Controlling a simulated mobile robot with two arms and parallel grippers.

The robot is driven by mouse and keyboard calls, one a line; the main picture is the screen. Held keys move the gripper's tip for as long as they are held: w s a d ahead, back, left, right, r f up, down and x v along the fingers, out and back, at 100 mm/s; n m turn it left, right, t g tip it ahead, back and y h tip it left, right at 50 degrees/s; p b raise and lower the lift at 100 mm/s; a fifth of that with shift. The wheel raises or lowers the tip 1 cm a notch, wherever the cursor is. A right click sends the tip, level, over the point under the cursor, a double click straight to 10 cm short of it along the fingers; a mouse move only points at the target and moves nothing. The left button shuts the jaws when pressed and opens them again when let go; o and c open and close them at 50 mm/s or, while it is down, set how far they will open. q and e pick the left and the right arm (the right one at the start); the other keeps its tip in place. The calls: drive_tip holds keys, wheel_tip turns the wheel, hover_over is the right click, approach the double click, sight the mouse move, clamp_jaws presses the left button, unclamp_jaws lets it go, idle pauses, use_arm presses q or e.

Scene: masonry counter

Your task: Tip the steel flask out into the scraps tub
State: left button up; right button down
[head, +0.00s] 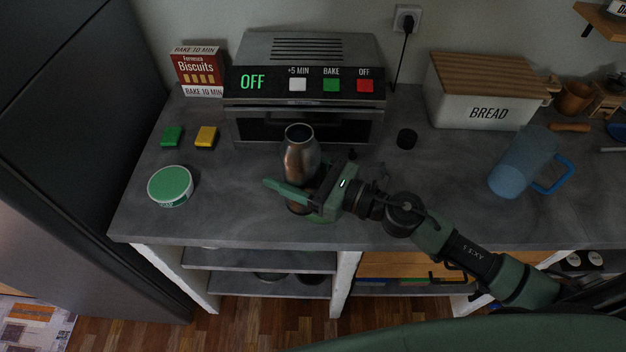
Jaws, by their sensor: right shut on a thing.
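The steel flask (299,158) is a brushed metal bottle with a dark open mouth. It stands roughly upright in front of the oven, near the middle of the counter. My right gripper (297,193) comes in from the right and is shut on the flask's lower part, hiding some of it. Whether the flask's base touches the counter is hard to tell. A round white tub (171,202) with a green top stands at the counter's left. Its label is too small to read, so I cannot tell whether it is the scraps tub. My left gripper is out of view.
The oven (304,132) reads OFF behind the flask. A green block (172,136) and a yellow block (206,137) lie left of it. A black cap (407,139), bread bin (482,112) and blue jug (524,162) stand right. The counter between flask and tub is clear.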

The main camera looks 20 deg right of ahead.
drive_tip(key=shift+s+a+r+n+g+y, duration=0.1)
drive_tip(key=shift+s+a+n+g+y, duration=0.1)
drive_tip(key=shift+a, duration=0.25)
drive_tip(key=shift+s+a+n+g+y, duration=0.1)
drive_tip(key=shift+s+a+g, duration=0.1)
drive_tip(key=shift+a, duration=0.2)
